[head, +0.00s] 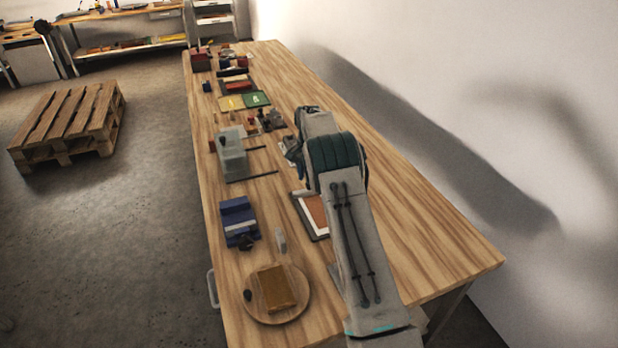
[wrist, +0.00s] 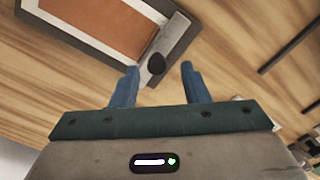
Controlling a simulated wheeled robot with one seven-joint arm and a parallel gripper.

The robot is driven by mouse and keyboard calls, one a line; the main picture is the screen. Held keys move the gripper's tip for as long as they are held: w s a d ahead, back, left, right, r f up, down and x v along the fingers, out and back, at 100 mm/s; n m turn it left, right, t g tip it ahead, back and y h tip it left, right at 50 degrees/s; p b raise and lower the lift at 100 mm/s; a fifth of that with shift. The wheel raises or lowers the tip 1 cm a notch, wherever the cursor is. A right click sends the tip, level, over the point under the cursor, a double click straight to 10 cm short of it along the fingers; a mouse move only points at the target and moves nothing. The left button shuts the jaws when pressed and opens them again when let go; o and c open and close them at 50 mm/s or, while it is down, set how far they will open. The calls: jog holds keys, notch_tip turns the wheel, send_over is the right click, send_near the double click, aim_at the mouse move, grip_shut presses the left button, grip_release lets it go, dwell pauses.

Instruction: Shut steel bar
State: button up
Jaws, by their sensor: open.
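A grey steel bar (wrist: 172,42) with a dark round knob (wrist: 156,63) lies along the end of a framed brown panel (wrist: 100,22) in the wrist view. My gripper (wrist: 159,72) is open, its two blue fingers apart. The knob appears between the fingertips in the picture; I cannot tell how far below them it is, and no contact shows. In the head view the framed panel (head: 316,212) lies on the table left of my arm, partly hidden by it. A small grey piece (head: 303,193) at its far end may be the bar. My fingers are hidden there.
The long wooden table (head: 420,225) runs beside a white wall. A translucent block (head: 232,150) with dark rods, a blue block (head: 238,220), and a round wooden board (head: 300,309) with a brown block stand left of my arm. Clear table lies to the right.

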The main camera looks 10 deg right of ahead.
notch_tip(320, 180, up, 13)
jog(key=b, duration=0.1)
jog(key=shift+r, duration=0.1)
dwell(0.3)
jog(key=s+r+n+t, duration=0.1)
jog(key=s+r+n, duration=0.1)
jog(key=s+r, duration=0.7)
jog(key=s+r+n+t, duration=0.15)
jog(key=s+r, duration=0.25)
jog(key=s, duration=0.8)
jog(key=s+a+f+n, duration=0.1)
jog(key=s+f+n, duration=0.1)
jog(key=s, duration=1)
jog(key=s+a+f+n, duration=0.1)
jog(key=s+f+n, duration=0.2)
jog(key=s, duration=0.9)
notch_tip(320, 180, down, 2)
jog(key=shift+s+a+f+t, duration=0.15)
jog(key=shift+s+a+t, duration=0.05)
jog(key=shift+s+t, duration=0.25)
jog(key=shift+c, duration=0.3)
